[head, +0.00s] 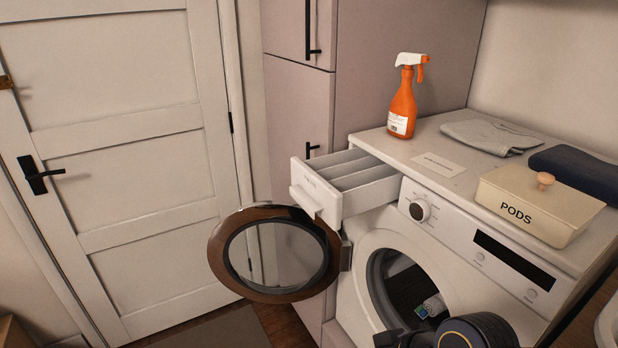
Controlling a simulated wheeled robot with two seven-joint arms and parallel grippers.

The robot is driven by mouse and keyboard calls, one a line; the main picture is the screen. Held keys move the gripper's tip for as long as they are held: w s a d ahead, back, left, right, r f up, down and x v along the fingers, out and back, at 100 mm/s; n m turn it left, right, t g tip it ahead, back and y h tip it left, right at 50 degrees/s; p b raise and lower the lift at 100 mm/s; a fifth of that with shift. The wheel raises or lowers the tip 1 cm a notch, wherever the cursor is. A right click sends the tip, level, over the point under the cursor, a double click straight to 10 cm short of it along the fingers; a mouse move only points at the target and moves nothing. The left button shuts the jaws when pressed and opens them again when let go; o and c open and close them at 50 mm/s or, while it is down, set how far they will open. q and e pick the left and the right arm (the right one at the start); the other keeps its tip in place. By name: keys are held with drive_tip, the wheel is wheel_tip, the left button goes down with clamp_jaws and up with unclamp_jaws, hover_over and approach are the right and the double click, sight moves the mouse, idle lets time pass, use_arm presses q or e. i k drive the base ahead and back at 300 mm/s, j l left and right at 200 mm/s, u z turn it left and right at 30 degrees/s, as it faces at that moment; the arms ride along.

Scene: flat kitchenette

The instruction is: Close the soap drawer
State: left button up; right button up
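The soap drawer (318,192) is a white drawer with long compartments at the top left of the washing machine (370,262). It is pulled far out, and its front panel stands well away from the machine's face. A dark part of my arm shows at the bottom edge, in front of the machine's opening. I cannot make out fingertips on it. The drawer is clear of my arm, with nothing touching it. My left gripper is not in view.
The round washer door (272,254) hangs open to the left, below the drawer. On the machine's top stand an orange spray bottle (403,100), folded cloths (490,136) and a PODS box (535,205). A tall cabinet (298,110) stands behind, and a white door (120,150) at left.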

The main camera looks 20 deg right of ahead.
sight(341, 185)
drive_tip(key=z, duration=1.45)
